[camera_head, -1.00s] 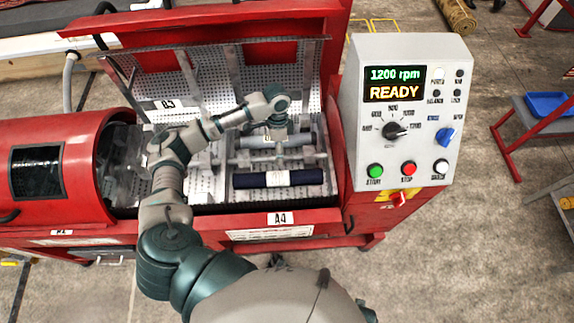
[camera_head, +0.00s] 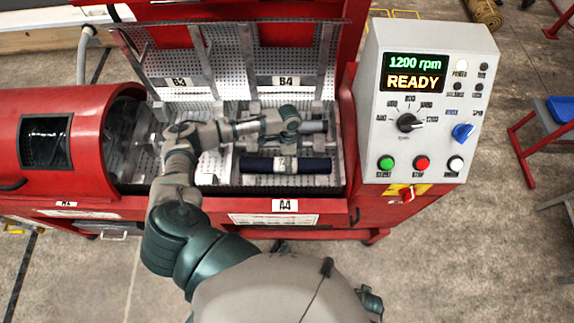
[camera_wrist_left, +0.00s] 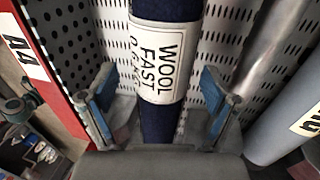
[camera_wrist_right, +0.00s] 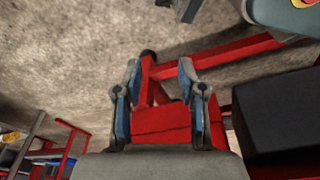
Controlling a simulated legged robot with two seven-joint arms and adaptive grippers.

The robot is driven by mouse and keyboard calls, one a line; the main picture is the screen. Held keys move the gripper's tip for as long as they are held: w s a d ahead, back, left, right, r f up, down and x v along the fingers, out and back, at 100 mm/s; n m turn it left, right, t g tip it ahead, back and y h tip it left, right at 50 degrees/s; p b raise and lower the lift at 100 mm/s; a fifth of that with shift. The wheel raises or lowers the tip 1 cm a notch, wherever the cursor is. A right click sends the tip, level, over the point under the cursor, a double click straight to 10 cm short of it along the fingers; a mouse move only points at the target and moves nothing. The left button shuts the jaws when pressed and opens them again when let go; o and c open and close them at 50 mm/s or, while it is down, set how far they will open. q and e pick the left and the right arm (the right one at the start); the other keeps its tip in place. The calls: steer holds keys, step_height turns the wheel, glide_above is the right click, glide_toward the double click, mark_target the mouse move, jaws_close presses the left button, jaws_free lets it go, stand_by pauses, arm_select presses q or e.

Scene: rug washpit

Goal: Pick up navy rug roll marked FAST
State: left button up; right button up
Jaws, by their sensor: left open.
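The navy rug roll (camera_head: 252,165) lies level in the right bay of the red machine, above the label A4, with a pale tag round its middle. In the left wrist view the navy roll (camera_wrist_left: 158,125) runs upright through the picture, its white label reading WOOL FAST. In the head view my left wrist hides part of the bay behind the roll. My right gripper (camera_wrist_right: 155,90) is open and empty, with red metal framing beyond it.
A grey-blue roll (camera_head: 314,127) lies behind the navy one; it also shows in the left wrist view (camera_wrist_left: 282,130). A raised perforated lid (camera_head: 240,72) stands behind the bays. The control box (camera_head: 425,105), reading READY, stands at the right.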

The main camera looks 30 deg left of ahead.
arm_select(q)
steer(key=x, duration=0.2)
steer(key=shift+a+f, duration=0.1)
steer(key=shift+f, duration=0.2)
steer(key=shift+a+f, duration=0.15)
steer(key=shift+a, duration=0.15)
steer(key=shift+d, duration=0.25)
steer(key=c, duration=1.6)
